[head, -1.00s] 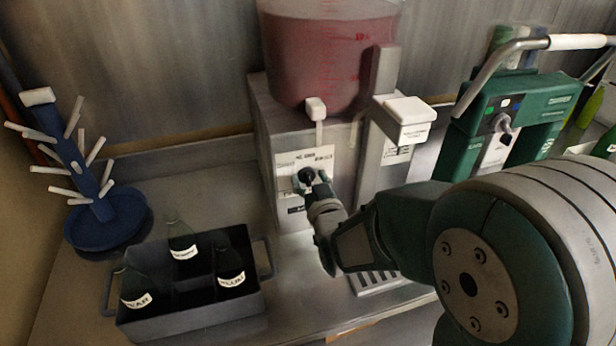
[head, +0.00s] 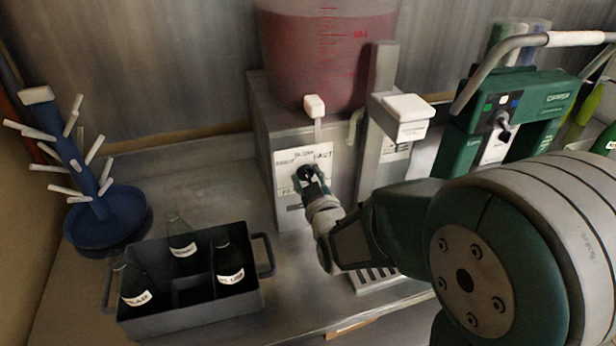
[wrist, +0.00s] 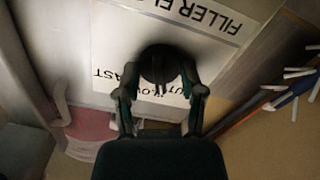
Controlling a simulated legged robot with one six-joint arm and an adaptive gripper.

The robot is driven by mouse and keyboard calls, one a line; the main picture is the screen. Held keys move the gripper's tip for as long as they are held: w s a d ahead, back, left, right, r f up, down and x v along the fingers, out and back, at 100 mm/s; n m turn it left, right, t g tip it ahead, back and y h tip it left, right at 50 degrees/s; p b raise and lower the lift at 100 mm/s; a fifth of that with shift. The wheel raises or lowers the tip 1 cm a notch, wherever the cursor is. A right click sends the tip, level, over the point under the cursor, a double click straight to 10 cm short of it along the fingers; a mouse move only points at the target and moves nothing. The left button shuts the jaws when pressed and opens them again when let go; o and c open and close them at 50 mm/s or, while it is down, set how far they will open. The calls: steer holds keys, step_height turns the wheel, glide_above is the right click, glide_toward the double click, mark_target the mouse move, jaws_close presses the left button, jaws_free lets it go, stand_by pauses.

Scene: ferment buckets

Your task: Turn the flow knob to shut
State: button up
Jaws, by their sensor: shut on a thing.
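The black flow knob (head: 306,173) sits on a white label panel (head: 289,163) on the front of the grey filler stand. My gripper (head: 313,180) is at the panel with its fingers closed around the knob. In the wrist view the round dark knob (wrist: 160,66) lies between the two fingers of my gripper (wrist: 161,88). The view is upside down there, and the label text is partly covered by the knob and fingers. The knob's exact pointer direction is hard to make out.
A bucket of red liquid (head: 325,50) stands on the filler stand, with a white tap (head: 314,106) below it. A black bottle crate (head: 190,310) and a blue drying rack (head: 105,215) are at left. A green capper (head: 545,100) stands at right.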

steer(key=shift+w+a+r+n, duration=0.1)
steer(key=shift+n, duration=2.2)
steer(key=o, duration=0.9)
steer(key=shift+o, duration=1.3)
steer(key=shift+a, duration=0.15)
